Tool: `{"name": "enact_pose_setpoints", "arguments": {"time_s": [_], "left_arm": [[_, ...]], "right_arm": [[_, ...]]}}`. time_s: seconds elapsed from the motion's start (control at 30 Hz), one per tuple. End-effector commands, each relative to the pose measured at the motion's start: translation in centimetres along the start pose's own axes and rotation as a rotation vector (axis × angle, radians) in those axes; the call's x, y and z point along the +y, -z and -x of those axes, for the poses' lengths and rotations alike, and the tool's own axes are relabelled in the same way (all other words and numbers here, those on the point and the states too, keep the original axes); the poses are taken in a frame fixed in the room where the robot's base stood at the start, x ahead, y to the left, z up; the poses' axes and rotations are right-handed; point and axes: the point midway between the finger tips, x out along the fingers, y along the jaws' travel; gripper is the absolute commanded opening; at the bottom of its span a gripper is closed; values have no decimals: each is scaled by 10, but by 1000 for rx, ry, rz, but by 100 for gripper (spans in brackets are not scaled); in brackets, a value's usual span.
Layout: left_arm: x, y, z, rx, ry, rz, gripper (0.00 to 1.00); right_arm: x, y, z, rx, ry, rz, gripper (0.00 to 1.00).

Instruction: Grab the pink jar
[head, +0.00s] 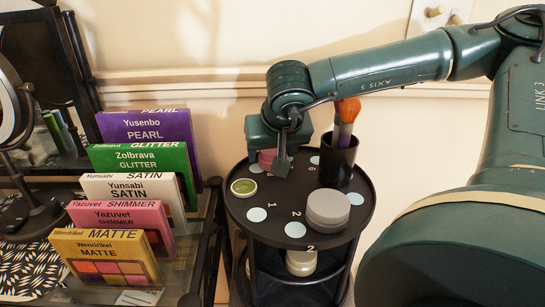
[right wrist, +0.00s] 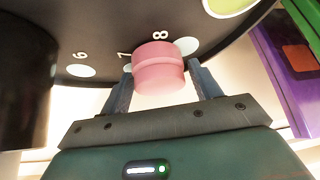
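The pink jar (head: 266,159) stands on the round black tray (head: 262,198), partly hidden by my right gripper (head: 280,160) in the head view. In the right wrist view the pink jar (right wrist: 160,70) sits between the two fingers of my right gripper (right wrist: 160,80), near the printed 7 and 8. The fingers are apart, one on each side of the jar, with a small gap visible at each side. My left gripper is not in view.
On the tray are a green-topped jar (head: 243,187), a stacked grey jar (head: 328,208) and a black cup (head: 338,165) with brushes. The cup is close right of my gripper. Several palette boxes (head: 150,130) stand at left. A pale jar (head: 301,262) is on the lower shelf.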

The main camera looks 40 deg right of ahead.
Motion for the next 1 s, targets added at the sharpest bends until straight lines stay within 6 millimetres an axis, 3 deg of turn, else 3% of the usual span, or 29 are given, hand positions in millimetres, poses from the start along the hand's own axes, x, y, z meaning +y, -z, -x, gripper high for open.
{"name": "enact_pose_setpoints", "arguments": {"time_s": [0.43,0.77,1.0], "left_arm": [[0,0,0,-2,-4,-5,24],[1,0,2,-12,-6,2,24],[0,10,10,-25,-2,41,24]], "right_arm": [[0,0,0,0,0,0,28],[0,7,9,4,0,0,28],[0,36,55,8,1,-1,28]]}}
